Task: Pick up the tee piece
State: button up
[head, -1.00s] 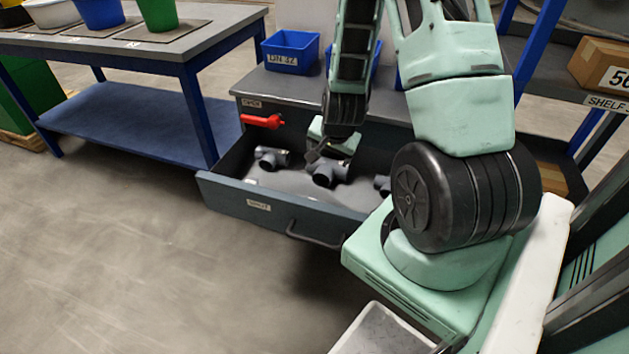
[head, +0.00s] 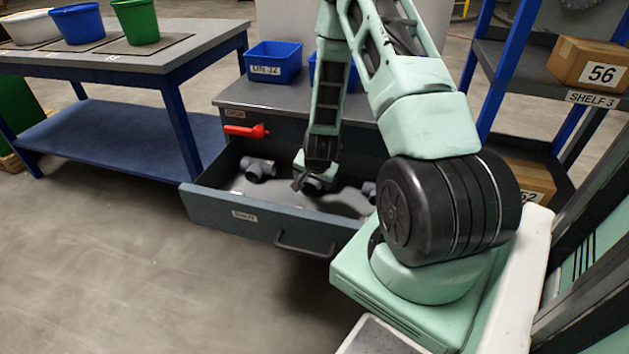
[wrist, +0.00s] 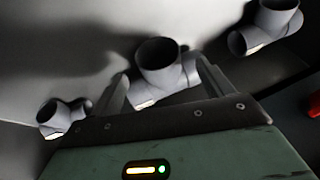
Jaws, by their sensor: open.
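Several grey tee pieces lie in the open drawer. The middle tee piece (head: 313,187) is under my gripper (head: 307,182) in the head view and partly hidden by it. In the wrist view this tee piece (wrist: 160,62) stands with one round mouth toward the camera, between the two fingers of my gripper (wrist: 160,85). The fingers are open, one on each side of it; I cannot tell if they touch it. A second tee piece (head: 258,169) lies to the left in the drawer. A third tee piece (head: 369,190) is at the right, partly hidden by my arm.
The drawer front (head: 250,218) and side walls surround the tee pieces. A red handle-like part (head: 246,131) sticks out at the cabinet's left. A blue bin (head: 273,63) marked DN 32 stands on the cabinet top. A workbench (head: 120,65) is left, a shelf rack right.

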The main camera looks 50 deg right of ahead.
aim_at(312, 181)
jog(key=x, duration=0.4)
jog(key=shift+d+r+b, duration=0.1)
jog(key=shift+d+b, duration=0.05)
jog(key=shift+b, duration=0.2)
jog(key=shift+r, duration=0.1)
jog(key=c, duration=1.3)
